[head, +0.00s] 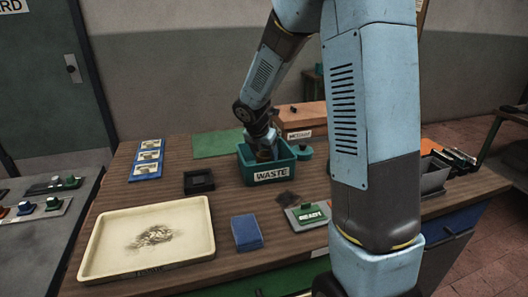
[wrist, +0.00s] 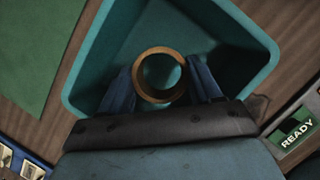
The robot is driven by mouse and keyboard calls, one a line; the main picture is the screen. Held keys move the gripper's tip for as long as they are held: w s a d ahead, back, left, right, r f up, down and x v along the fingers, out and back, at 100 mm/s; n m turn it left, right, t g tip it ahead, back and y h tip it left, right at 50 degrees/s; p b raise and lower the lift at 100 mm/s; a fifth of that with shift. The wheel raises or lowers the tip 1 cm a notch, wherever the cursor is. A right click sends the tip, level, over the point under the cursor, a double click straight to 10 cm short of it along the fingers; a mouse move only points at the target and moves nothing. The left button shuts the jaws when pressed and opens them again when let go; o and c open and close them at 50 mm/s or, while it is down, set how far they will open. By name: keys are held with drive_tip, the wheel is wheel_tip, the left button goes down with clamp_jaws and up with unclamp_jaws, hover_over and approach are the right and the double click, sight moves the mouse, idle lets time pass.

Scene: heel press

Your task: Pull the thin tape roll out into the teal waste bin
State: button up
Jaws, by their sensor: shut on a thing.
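The teal waste bin (head: 272,174) with a white WASTE label stands on the wooden bench in the head view. It also fills much of the wrist view (wrist: 95,62). My gripper (wrist: 160,82) is over the bin's opening, with its blue fingers on either side of a tan tape roll (wrist: 141,80). The gripper is shut on the roll, and the bin's teal floor shows through the roll's hole. In the head view my gripper (head: 265,152) reaches down inside the bin's rim, and the roll is hard to make out there. The height of the roll above the bin floor cannot be told.
A green mat (head: 216,144) lies behind and left of the bin. A black square holder (head: 198,181), a blue block (head: 246,232) and a READY plate (head: 308,215) are nearby. A cream tray (head: 190,262) lies at front left. An orange box (head: 302,117) stands behind.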

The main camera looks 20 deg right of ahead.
drive_tip(key=shift+f, duration=1.4)
drive_tip(key=o, duration=1.3)
drive_tip(key=shift+c, duration=0.2)
drive_tip(key=shift+r, duration=0.1)
wheel_tip(320, 180, up, 11)
idle(2.2)
